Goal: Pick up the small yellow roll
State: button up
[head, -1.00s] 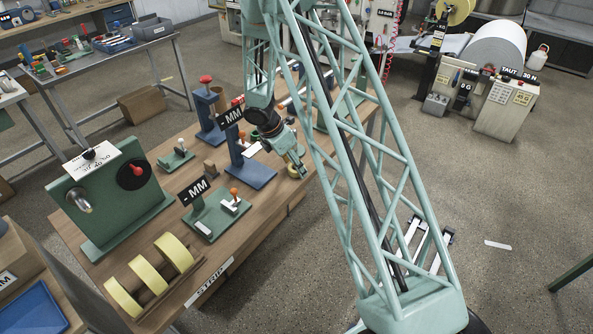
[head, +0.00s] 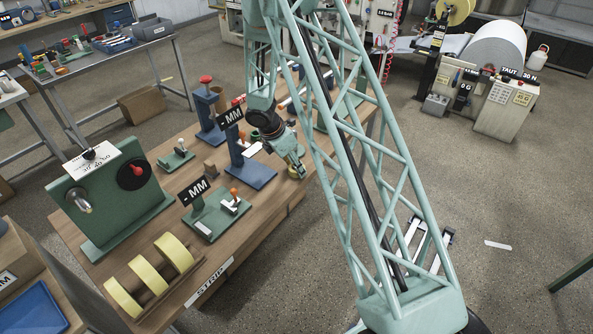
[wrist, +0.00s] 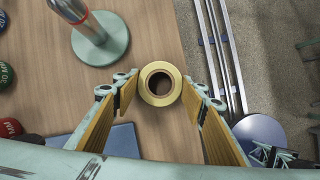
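The small yellow roll (wrist: 160,84) is a pale ring with a dark round hole, seen end-on in the wrist view. It stands on the wooden bench near its edge. In the head view the roll (head: 293,173) shows only partly below the fingers. My gripper (wrist: 160,82) is open, with one yellow-padded finger on each side of the roll. Narrow gaps seem to remain between the fingertips and the roll. In the head view my gripper (head: 294,166) points down at the bench's right edge.
A green round-based post (wrist: 99,38) stands left of the roll. A blue plate (wrist: 110,148) lies close by. Coloured round knobs line the left. Metal rails (wrist: 222,55) lie beyond the bench edge. Larger yellow rolls (head: 148,275) sit on the bench's near end.

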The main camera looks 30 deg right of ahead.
jog(key=shift+c, duration=1.1)
jog(key=shift+r, duration=0.15)
jog(key=shift+r, duration=1.7)
jog(key=s+a+r+b, duration=0.1)
jog(key=s+a+b, duration=0.3)
jog(key=s, duration=1.1)
jog(key=shift+s+a+r, duration=0.15)
jog(key=shift+s, duration=0.1)
